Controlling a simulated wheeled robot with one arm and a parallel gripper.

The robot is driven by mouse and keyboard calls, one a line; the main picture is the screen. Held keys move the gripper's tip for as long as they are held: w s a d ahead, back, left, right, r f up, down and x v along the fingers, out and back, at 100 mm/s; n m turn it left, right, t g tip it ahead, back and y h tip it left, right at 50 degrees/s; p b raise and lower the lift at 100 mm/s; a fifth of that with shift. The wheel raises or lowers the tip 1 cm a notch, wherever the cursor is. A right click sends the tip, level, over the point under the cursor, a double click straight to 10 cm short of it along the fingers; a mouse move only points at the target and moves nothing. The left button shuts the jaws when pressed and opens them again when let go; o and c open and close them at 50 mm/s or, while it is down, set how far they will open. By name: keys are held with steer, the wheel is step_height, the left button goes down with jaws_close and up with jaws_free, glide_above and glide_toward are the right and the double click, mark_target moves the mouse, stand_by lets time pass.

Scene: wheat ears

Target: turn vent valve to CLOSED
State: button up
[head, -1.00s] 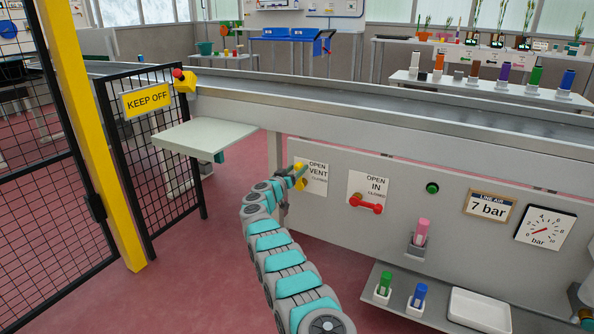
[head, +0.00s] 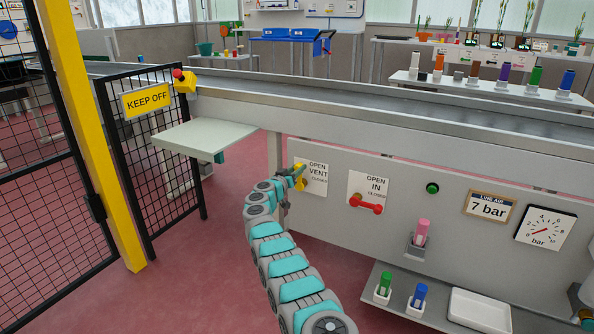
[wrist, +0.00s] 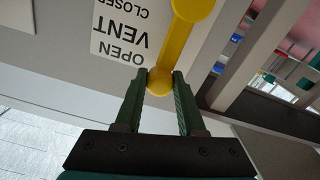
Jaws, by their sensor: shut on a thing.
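The vent valve has a yellow lever (head: 300,186) beside the white OPEN / VENT / CLOSED label (head: 317,177). In the wrist view, the yellow lever (wrist: 178,45) runs from its round hub at the top edge down to its rounded end. My gripper (wrist: 162,80) is shut on that end, one finger on each side. The label (wrist: 122,35) appears upside down there. Read upright, the lever points up toward OPEN, tilted slightly toward the label. In the head view, my gripper (head: 299,171) partly hides the lever.
A red lever (head: 367,205) on the IN valve lies to the right, pointing right and slightly down. A KEEP OFF fence (head: 147,101) and a pale green shelf (head: 205,137) stand to the left. A lower shelf with colored pegs and a white tray (head: 480,308) juts out at right.

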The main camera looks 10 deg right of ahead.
jaws_close()
stand_by(0.8)
